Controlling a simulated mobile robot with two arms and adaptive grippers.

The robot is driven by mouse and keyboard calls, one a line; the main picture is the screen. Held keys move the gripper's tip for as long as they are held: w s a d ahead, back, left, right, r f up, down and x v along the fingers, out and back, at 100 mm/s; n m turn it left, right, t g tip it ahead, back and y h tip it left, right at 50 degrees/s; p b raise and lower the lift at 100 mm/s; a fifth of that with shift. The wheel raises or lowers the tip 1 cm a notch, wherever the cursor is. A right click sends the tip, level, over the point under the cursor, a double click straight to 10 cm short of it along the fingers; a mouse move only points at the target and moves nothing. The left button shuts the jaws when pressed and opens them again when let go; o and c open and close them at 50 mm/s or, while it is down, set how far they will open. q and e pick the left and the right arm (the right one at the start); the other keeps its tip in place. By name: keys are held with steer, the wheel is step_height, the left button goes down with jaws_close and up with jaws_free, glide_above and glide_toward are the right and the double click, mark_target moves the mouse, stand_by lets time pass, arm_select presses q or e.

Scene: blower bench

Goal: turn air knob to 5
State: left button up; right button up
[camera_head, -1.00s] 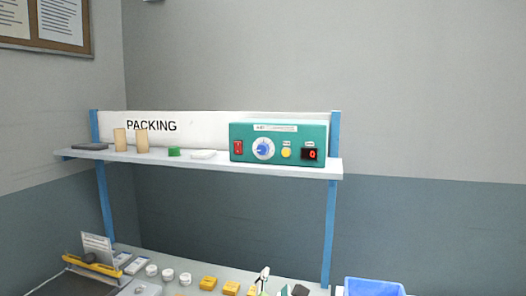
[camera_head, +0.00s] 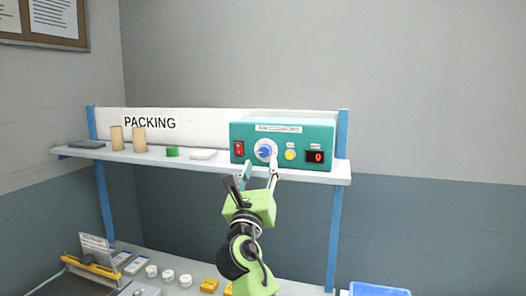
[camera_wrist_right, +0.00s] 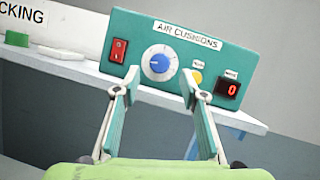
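The teal air cushions box (camera_head: 328,136) stands on the shelf, and it fills the middle of the right wrist view (camera_wrist_right: 218,57). Its blue air knob (camera_head: 265,151) sits on a white dial; it also shows in the right wrist view (camera_wrist_right: 158,64). The display (camera_head: 316,157) reads 0 in red. My right gripper (camera_head: 260,168) reaches up from below, just in front of the box. In the right wrist view its two fingers (camera_wrist_right: 154,90) are spread apart with nothing between them, their tips below the knob and not on it. My left gripper is out of view.
A red switch (camera_wrist_right: 119,50) and a yellow button (camera_wrist_right: 196,76) flank the knob. The shelf (camera_head: 215,163) also carries tan cylinders (camera_head: 139,140), a green item (camera_head: 172,151) and a white item (camera_head: 203,154). A blue bin (camera_head: 380,289) stands below at right.

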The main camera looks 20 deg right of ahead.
mark_target(264, 152)
steer(key=shift+p+x, duration=0.5)
steer(key=shift+x, duration=2.25)
steer(key=shift+f, duration=0.1)
steer(key=c, duration=1.1)
